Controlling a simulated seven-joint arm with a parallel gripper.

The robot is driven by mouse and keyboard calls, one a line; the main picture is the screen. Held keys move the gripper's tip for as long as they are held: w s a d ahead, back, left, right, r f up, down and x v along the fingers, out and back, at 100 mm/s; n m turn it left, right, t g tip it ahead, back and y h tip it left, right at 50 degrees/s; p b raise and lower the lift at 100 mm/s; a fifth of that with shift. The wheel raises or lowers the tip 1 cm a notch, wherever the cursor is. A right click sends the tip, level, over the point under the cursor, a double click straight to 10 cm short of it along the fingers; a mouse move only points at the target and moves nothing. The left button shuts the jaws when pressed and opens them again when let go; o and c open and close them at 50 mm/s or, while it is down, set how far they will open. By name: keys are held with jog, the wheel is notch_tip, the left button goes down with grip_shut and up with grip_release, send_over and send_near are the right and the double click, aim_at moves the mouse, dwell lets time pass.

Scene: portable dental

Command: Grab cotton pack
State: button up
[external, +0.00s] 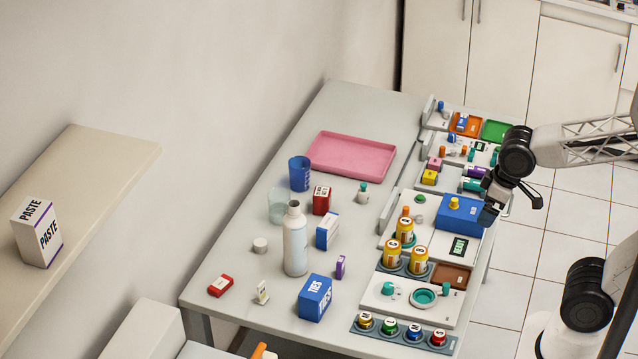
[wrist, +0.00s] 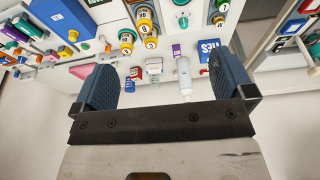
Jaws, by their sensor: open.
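I cannot tell for sure which item is the cotton pack, since most small labels are unreadable. Candidates on the table are a white-and-blue box (external: 328,230), a red-and-white box (external: 321,200), a larger blue box (external: 315,298) with a partly legible label and a small red box (external: 220,286). The white-and-blue box also seems to show in the wrist view (wrist: 154,67), between the fingers. My gripper (external: 513,205) is open and empty, above the right edge of the table by a blue box-shaped unit (external: 459,216). Its two fingers frame the wrist view (wrist: 165,82).
A white bottle (external: 295,240), blue cup (external: 300,174), clear cup (external: 277,206) and pink tray (external: 350,155) stand on the table (external: 240,265). Panels with jars and knobs line its right side. A shelf (external: 105,170) holds a paste box (external: 37,232).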

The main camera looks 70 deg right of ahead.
jog(key=w+d+f+t, duration=0.2)
jog(key=w+f+t, duration=0.1)
jog(key=w, duration=1.2)
jog(key=m+t+h, duration=0.2)
jog(key=t, duration=0.4)
send_over(327, 231)
jog(key=s+d, duration=0.2)
jog(key=d, duration=0.1)
notch_tip(327, 231, down, 15)
jog(key=shift+w+d+f, duration=0.1)
jog(key=shift+w+d, duration=0.15)
jog(key=shift+w, duration=0.1)
jog(key=shift+f, duration=1.75)
jog(key=shift+f, duration=0.1)
